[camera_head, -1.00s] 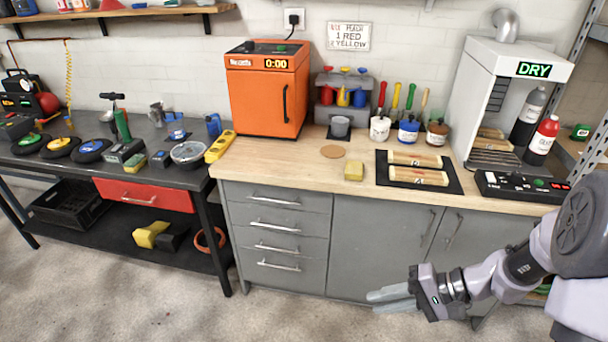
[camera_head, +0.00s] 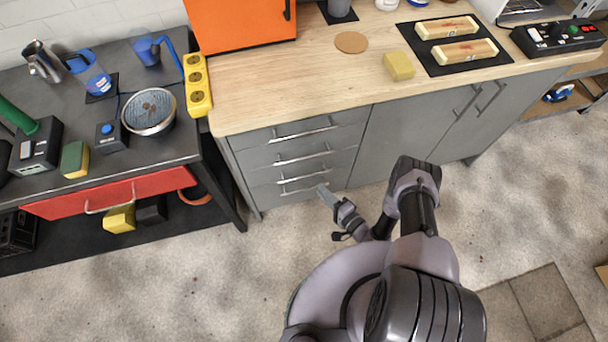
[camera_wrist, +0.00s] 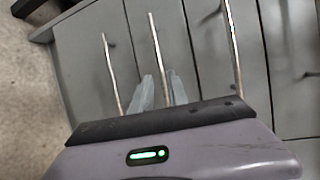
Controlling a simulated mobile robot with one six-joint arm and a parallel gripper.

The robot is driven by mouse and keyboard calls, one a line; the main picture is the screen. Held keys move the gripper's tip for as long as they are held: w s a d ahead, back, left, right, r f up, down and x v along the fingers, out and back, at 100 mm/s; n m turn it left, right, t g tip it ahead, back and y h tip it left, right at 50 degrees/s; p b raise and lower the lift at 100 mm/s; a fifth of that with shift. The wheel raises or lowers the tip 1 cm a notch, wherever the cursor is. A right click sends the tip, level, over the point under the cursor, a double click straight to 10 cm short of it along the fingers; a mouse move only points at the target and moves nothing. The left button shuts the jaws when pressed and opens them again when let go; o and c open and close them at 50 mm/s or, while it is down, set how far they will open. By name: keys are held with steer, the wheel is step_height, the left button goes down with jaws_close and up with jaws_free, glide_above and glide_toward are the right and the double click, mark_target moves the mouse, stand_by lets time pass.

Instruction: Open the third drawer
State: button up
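The grey drawer unit (camera_head: 252,170) has stacked drawers with thin bar handles, and all look shut. My gripper (camera_head: 325,191) points at the drawer fronts near that handle's right end. In the wrist view my gripper (camera_wrist: 160,90) is open, with its two grey fingers apart. The middle handle (camera_wrist: 156,45) runs between them in the picture; I cannot tell whether they touch it. Another handle lies left (camera_wrist: 110,70) and another right (camera_wrist: 232,45).
Grey cabinet doors (camera_head: 405,140) stand right of the drawers. A wooden worktop (camera_head: 290,90) lies above, with a yellow sponge (camera_head: 399,66). A dark bench with a red drawer (camera_head: 115,195) is at the left. The concrete floor (camera_head: 200,290) in front is open.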

mark_target(306, 176)
steer(key=b+x, duration=0.3)
steer(key=x, duration=0.6)
steer(key=shift+w+a, duration=0.2)
steer(key=shift+a, duration=0.05)
jaws_close()
stand_by(0.9)
